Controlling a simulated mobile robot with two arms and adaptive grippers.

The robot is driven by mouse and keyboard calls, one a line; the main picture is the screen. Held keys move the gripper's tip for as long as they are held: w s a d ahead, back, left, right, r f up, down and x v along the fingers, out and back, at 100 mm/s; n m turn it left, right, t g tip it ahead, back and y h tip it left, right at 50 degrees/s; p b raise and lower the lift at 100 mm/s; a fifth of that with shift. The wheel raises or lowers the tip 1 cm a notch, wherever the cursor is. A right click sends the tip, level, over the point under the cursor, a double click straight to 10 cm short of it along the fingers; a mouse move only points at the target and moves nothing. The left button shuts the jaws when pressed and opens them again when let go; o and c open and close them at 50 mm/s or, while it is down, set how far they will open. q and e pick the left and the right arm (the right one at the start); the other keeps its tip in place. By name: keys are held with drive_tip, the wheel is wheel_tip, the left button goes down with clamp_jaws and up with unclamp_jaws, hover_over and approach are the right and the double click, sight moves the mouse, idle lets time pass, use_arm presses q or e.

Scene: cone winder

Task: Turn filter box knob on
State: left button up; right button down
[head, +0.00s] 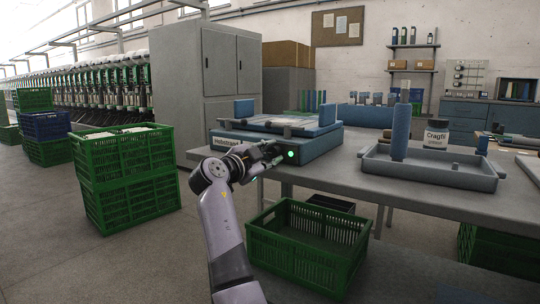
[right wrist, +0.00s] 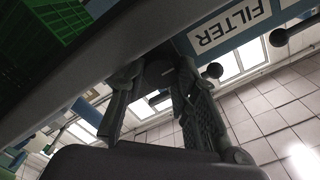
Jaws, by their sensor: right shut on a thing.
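The blue filter box (head: 318,146) sits on the near left part of the grey table, with a lit green lamp on its front. In the right wrist view its FILTER label (right wrist: 229,27) shows upside down. My right gripper (head: 272,154) is at the box's front face, left of the green lamp. In the right wrist view the gripper (right wrist: 157,82) has its fingers closed around a dark knob (right wrist: 158,72), mostly hidden between them. The knob's turn position cannot be read. My left gripper is not in view.
Two dark round-ended parts (right wrist: 214,70) stick out beside the label. A green crate (head: 310,245) is on the floor below; stacked green crates (head: 125,175) stand left.

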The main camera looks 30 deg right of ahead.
drive_tip(key=c, duration=1.3)
unclamp_jaws()
drive_tip(key=shift+o, duration=0.3)
